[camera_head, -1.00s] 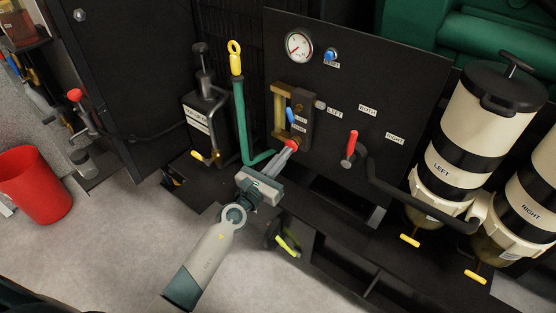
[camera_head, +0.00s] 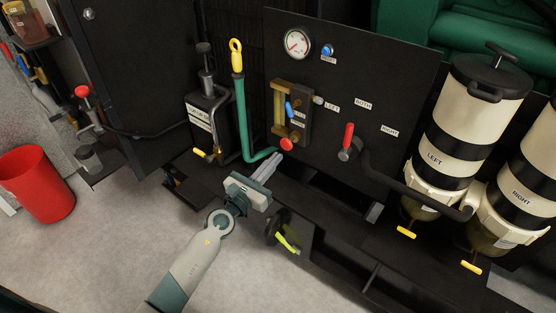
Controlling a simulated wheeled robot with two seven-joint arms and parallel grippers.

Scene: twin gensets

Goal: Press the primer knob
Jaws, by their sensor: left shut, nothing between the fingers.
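No label reading "primer" is legible, so I cannot tell for certain which knob is the primer knob. A black plunger knob (camera_head: 204,48) tops a small labelled black unit (camera_head: 203,122) left of the panel. A round blue button (camera_head: 327,50) sits right of the gauge. A red knob (camera_head: 286,144) is at the foot of the brass-framed sight gauge (camera_head: 278,104), below a small blue lever (camera_head: 290,109). My left gripper (camera_head: 273,167) is shut and empty, just below and left of the red knob, with a small gap. My right gripper is out of view.
A green pipe with a yellow-handled top (camera_head: 236,56) stands left of the panel. A red-handled selector lever (camera_head: 347,141) and the LEFT (camera_head: 436,165) and RIGHT (camera_head: 519,200) filter canisters are to the right. A red bin (camera_head: 38,185) stands on the open floor at left.

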